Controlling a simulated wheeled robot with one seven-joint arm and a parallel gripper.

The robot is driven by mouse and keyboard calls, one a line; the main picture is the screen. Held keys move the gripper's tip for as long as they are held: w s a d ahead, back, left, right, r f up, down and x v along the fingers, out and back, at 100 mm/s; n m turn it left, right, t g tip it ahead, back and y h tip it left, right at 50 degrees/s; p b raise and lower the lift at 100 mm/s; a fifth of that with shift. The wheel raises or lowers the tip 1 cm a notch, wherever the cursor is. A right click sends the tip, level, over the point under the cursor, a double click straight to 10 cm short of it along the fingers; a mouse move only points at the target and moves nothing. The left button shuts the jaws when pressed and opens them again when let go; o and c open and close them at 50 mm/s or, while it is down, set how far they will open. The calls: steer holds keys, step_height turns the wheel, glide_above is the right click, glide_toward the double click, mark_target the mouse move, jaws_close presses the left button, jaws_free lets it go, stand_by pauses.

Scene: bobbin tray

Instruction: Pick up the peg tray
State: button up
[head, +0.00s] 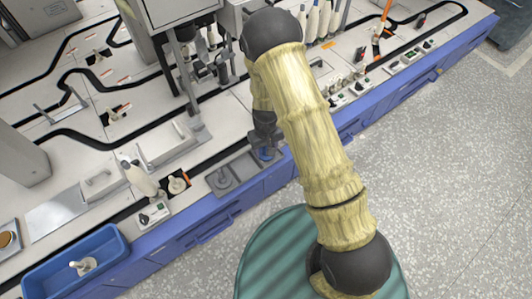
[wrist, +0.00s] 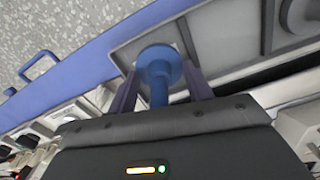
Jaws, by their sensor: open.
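A blue peg tray, a round disc with an upright peg (wrist: 159,72), stands in a grey recessed holder (wrist: 125,57) at the edge of the machine. In the wrist view my gripper (wrist: 161,88) is open, with one finger on each side of the blue peg. I cannot tell whether either finger touches it. The gripper body hides the near end of the peg.
A grey peg tray (head: 223,179) sits in the holder's left compartment. A blue bin (head: 110,240) holding a pale peg piece is at the lower left. A cream bobbin (head: 140,180) stands left of the holder.

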steer(key=shift+r, duration=0.1)
stand_by(0.3)
steer(key=c, duration=1.1)
step_height(320, 180, up, 10)
steer(key=p, duration=0.4)
steer(key=shift+p, duration=0.35)
